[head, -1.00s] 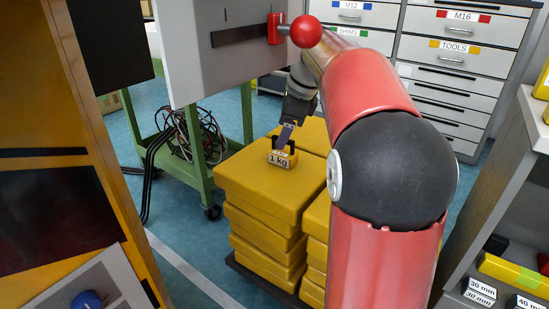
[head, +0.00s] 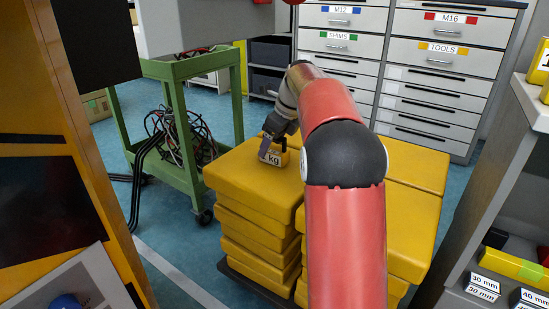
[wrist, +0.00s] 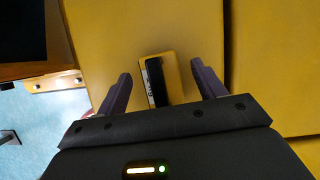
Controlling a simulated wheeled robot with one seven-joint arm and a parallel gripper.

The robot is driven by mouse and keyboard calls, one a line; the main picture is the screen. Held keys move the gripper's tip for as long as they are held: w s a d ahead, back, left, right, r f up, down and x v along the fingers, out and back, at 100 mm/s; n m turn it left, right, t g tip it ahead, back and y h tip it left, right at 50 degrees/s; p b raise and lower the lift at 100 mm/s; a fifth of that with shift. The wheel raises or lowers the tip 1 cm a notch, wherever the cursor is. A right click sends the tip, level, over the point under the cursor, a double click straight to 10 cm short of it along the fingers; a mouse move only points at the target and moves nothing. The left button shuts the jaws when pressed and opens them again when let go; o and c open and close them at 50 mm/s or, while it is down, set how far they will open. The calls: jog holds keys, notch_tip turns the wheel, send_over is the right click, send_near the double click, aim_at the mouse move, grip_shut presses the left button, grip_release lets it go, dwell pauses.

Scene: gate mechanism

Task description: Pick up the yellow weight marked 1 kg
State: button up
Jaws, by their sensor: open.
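The yellow weight (head: 273,156) with a white "kg" label stands on top of the front-left stack of yellow slabs (head: 240,178). In the head view my gripper (head: 274,139) is right at the weight from above and hides part of its top and label. In the wrist view the weight (wrist: 160,79) has a dark handle and lies between my two fingers, closer to neither by much. The fingers of my gripper (wrist: 158,87) are apart, with a gap on each side of the weight.
A green cart (head: 178,125) with tangled cables stands left of the stacks. Grey drawer cabinets (head: 440,75) stand behind. A shelf (head: 535,105) with yellow items is at the right. An orange panel (head: 75,140) fills the left side.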

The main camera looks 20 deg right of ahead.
grip_shut()
dwell(0.5)
jog(key=shift+r, duration=0.2)
